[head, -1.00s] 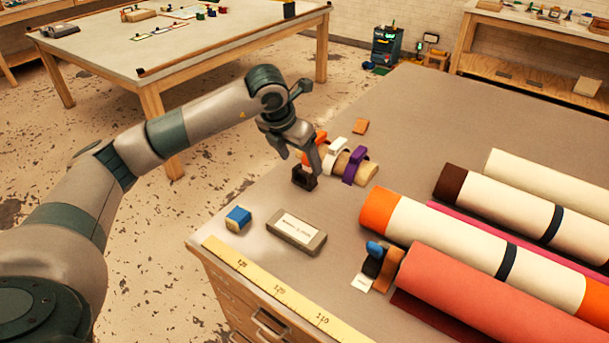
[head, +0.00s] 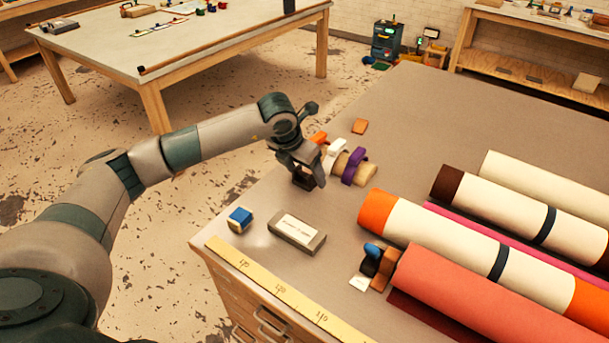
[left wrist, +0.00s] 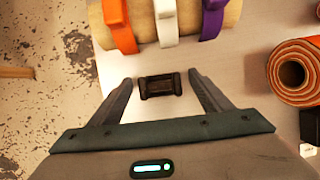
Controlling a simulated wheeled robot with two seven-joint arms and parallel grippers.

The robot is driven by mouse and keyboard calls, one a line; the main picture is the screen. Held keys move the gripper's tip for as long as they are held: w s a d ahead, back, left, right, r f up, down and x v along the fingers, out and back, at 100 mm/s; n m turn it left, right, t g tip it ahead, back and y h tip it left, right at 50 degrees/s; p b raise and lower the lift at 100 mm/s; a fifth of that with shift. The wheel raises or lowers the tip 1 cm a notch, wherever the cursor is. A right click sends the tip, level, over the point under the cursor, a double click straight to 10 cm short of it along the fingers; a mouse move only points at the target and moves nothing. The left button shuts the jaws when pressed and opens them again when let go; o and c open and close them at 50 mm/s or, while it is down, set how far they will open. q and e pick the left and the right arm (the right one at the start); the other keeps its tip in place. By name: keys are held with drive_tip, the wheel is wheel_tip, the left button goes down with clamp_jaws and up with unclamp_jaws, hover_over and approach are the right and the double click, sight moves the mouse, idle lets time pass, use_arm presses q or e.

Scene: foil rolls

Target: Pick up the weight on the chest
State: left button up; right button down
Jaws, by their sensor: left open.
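The weight is a small black block (left wrist: 160,86) with raised ends and a narrower middle, lying on the grey chest top (head: 342,222). In the head view the black weight (head: 303,182) is partly hidden behind my left gripper (head: 309,170). In the left wrist view my left gripper (left wrist: 160,78) is open, with one finger on each side of the weight and a gap to each. I cannot tell how far above the chest top the fingertips are. My right gripper is in neither view.
A beige roll (left wrist: 180,20) with orange, white and purple clips lies just beyond the weight. A labelled grey block (head: 297,234) and a blue-topped block (head: 240,219) lie nearer the front edge. Large foil rolls (head: 480,245) fill the right side.

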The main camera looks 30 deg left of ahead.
sight(312, 176)
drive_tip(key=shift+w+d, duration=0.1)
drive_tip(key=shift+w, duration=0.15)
use_arm(q)
drive_tip(key=c, duration=1.6)
drive_tip(key=shift+w+r, duration=0.1)
drive_tip(key=shift+r, duration=0.1)
drive_tip(key=shift+c, duration=0.2)
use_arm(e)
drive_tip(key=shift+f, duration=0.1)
